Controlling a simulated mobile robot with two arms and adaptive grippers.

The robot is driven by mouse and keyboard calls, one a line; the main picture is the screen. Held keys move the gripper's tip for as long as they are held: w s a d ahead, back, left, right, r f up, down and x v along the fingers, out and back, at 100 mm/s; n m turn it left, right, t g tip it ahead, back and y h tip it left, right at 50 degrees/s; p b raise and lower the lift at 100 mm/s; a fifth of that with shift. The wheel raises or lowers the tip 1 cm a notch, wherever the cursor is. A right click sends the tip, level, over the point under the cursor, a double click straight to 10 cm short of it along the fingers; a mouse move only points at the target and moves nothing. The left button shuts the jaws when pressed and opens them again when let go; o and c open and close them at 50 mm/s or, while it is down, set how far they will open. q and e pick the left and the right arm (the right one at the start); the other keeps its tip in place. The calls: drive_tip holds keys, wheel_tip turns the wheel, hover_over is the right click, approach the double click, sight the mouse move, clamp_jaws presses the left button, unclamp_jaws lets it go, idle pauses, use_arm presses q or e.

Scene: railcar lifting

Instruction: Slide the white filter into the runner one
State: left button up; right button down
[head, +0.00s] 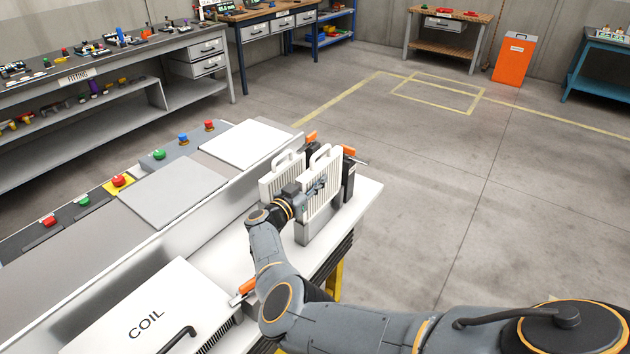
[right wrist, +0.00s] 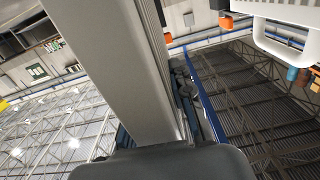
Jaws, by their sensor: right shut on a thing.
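Two white ribbed filters with top handles stand upright side by side at the far end of the white bench. The nearer-right filter (head: 327,172) stands at a grey base (head: 318,226), beside a black upright (head: 349,180). The other filter (head: 268,187) is just left of it, partly hidden by my arm. My right gripper (head: 316,188) is at the nearer-right filter's face and appears shut on it. Which part is runner one, and how far the filter sits in it, I cannot tell. In the right wrist view a broad grey bar fills the middle. My left gripper is out of view.
Orange levers (head: 349,150) stick out by the uprights. A white COIL cover (head: 150,318) lies at the bench's near end. A console with coloured buttons (head: 118,182) runs along the left. The floor to the right is open.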

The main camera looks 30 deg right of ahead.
sight(315, 199)
use_arm(q)
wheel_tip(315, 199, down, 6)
drive_tip(key=b, duration=0.6)
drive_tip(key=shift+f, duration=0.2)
use_arm(e)
drive_tip(key=shift+f, duration=3.35)
drive_tip(key=c, duration=1.1)
unclamp_jaws()
